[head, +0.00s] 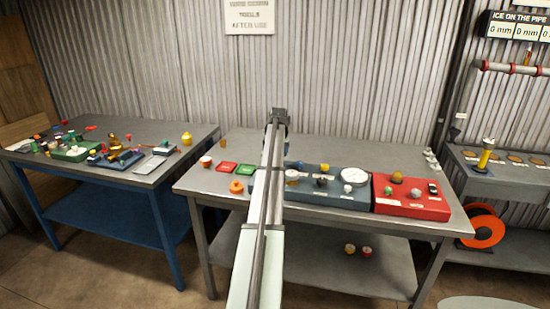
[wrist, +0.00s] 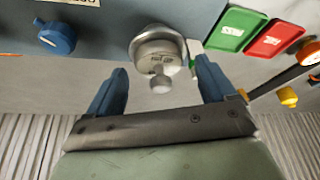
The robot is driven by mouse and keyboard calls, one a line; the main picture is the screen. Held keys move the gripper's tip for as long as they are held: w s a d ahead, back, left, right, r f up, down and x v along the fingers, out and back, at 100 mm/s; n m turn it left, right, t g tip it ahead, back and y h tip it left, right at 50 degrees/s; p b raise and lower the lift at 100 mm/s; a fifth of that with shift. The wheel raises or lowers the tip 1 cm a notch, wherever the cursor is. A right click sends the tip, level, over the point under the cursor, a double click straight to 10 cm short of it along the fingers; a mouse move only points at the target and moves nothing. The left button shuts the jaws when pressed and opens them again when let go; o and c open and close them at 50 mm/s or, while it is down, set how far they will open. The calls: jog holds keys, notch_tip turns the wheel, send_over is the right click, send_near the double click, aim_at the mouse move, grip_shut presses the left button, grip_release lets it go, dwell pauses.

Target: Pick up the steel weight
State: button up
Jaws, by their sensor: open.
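The steel weight (wrist: 158,55) shows in the wrist view as a shiny round metal body with a small knob toward me and a dark marking on its face. It is near the edge of a blue-grey panel (wrist: 100,15). My gripper (wrist: 160,75) is open, with one blue finger on each side of the weight's knob end. I see no clear contact between the fingers and the weight. In the head view my arm covers the left end of the panel, and I cannot make out the weight or the fingertips for sure.
A green tray (wrist: 235,28) and a red tray (wrist: 274,38) lie beside the panel in the wrist view. A blue knob (wrist: 55,37) is on the panel. In the head view a white dial (head: 354,176) and a red panel (head: 412,207) stand to the right. A cluttered table (head: 112,178) is at the left.

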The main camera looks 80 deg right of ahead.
jog(key=c, duration=1.3)
